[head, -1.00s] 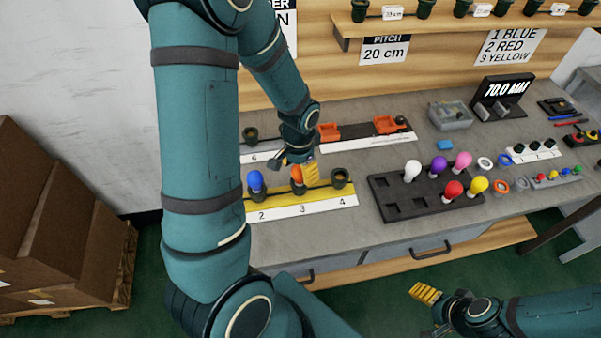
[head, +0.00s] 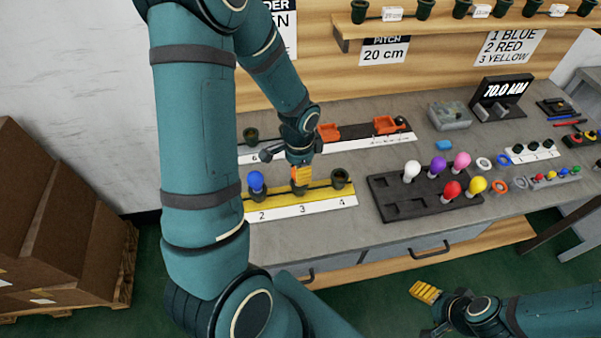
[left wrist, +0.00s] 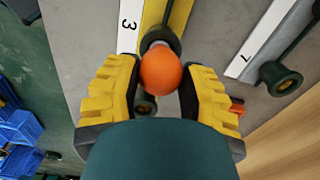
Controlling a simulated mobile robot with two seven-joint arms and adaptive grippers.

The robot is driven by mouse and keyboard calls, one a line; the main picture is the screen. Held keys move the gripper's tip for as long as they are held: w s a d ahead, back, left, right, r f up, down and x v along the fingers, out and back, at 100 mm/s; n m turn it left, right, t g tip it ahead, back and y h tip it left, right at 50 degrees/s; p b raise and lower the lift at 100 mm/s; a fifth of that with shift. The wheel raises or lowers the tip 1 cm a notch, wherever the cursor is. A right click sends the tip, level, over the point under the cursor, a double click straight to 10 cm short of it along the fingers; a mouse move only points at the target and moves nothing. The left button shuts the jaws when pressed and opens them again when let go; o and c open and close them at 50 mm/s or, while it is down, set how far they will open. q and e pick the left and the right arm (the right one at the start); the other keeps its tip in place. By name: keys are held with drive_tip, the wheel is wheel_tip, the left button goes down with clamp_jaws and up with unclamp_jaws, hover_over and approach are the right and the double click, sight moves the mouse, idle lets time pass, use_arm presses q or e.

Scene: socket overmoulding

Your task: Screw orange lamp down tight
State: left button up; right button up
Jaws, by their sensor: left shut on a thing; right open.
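The orange lamp (left wrist: 161,68) stands in the dark socket (left wrist: 160,38) at number 3 on the yellow strip, which also shows in the head view (head: 270,199). My left gripper (left wrist: 160,85) is shut on the orange lamp, one yellow finger on each side. In the head view my left gripper (head: 301,174) is above socket 3 (head: 300,190) and its fingers hide most of the lamp. How far the lamp sits down in the socket cannot be told. My right gripper (head: 425,292) is open and empty, in front of the bench.
A blue lamp (head: 256,180) stands in socket 2, left of my left gripper. Socket 4 (head: 341,178) is empty. A dark tray (head: 432,208) with several coloured lamps is to the right. Orange parts (head: 328,131) sit on a rail behind.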

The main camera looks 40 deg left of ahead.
use_arm(q)
drive_tip(key=shift+m, duration=0.5)
drive_tip(key=o, duration=1)
drive_tip(key=shift+m, duration=0.3)
drive_tip(key=shift+r, duration=0.1)
wheel_tip(320, 180, up, 12)
drive_tip(key=shift+f, duration=0.1)
